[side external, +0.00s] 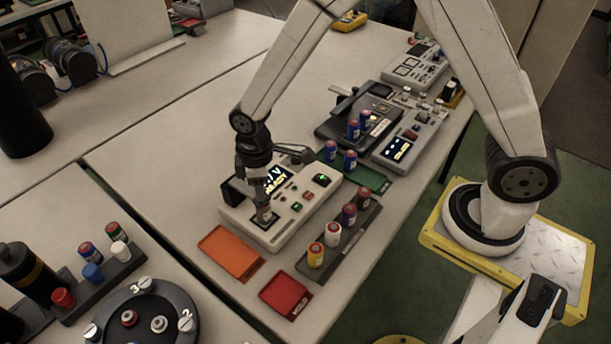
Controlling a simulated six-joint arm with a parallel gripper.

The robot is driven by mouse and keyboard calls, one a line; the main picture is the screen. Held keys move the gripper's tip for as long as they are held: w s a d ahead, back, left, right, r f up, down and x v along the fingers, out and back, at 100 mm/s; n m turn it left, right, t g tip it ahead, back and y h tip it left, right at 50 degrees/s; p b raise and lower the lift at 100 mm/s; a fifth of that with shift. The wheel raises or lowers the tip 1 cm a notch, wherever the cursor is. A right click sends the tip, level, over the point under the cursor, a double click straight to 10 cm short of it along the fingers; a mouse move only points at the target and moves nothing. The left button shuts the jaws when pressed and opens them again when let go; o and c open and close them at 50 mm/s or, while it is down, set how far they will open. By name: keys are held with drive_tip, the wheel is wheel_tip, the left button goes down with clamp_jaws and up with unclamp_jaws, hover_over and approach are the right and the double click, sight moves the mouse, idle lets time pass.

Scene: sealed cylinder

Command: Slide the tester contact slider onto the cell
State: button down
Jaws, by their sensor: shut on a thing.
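The tester (299,216) is a pale box with a lit display (277,180), a small green-lit window and several buttons. My gripper (264,214) points down at the front left part of the tester. It is shut on a small part there, apparently the contact slider, which the fingers mostly cover. The dark recess around the fingertips is only partly visible. I cannot make out a cell in the tester, nor whether the slider touches one.
A dark rack (307,266) with several coloured cells stands right of the tester. An orange tray (230,251) and a red tray (285,294) lie in front. A green tray (374,181) with blue cells and a black device (335,128) stand behind. Bare table lies left of the tester.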

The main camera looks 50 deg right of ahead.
drive_tip(key=shift+s, duration=0.2)
drive_tip(key=c, duration=0.6)
unclamp_jaws()
drive_tip(key=shift+s, duration=0.1)
drive_tip(key=shift+c, duration=0.2)
drive_tip(key=shift+o, duration=1.1)
drive_tip(key=shift+r, duration=3.95)
drive_tip(key=shift+d, duration=0.1)
